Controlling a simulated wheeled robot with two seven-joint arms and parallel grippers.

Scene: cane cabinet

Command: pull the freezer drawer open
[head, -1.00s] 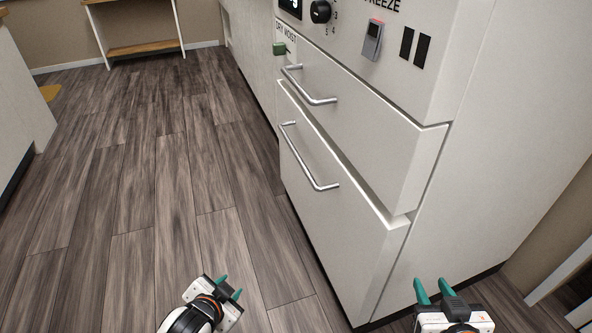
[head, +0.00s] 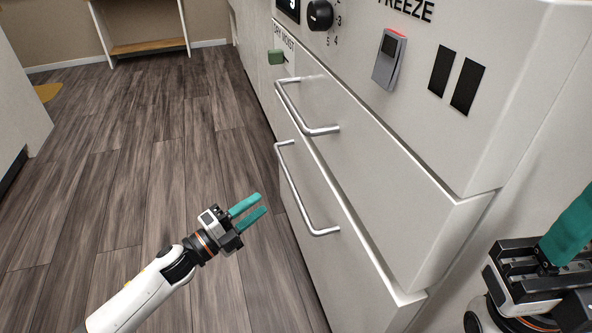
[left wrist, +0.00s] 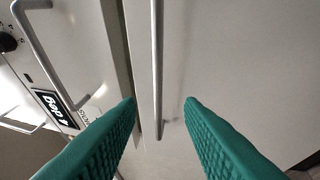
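The white cabinet has two drawer fronts in the head view. The upper drawer front (head: 390,160) has a silver bar handle (head: 322,131), and the lower drawer front (head: 345,265) has another (head: 322,232). I cannot tell which one is the freezer drawer. My left gripper (head: 263,202) is open and empty, its teal fingers pointing at the lower handle and apart from it. In the left wrist view, one handle bar (left wrist: 157,60) lies beyond and between the open fingertips (left wrist: 162,100). My right gripper (head: 570,235) is partly cut off at the lower right.
Above the drawers are a black knob (head: 320,15), a small grey device (head: 389,58) and a FREEZE label (head: 405,8). The wood floor (head: 130,150) left of the cabinet is clear.

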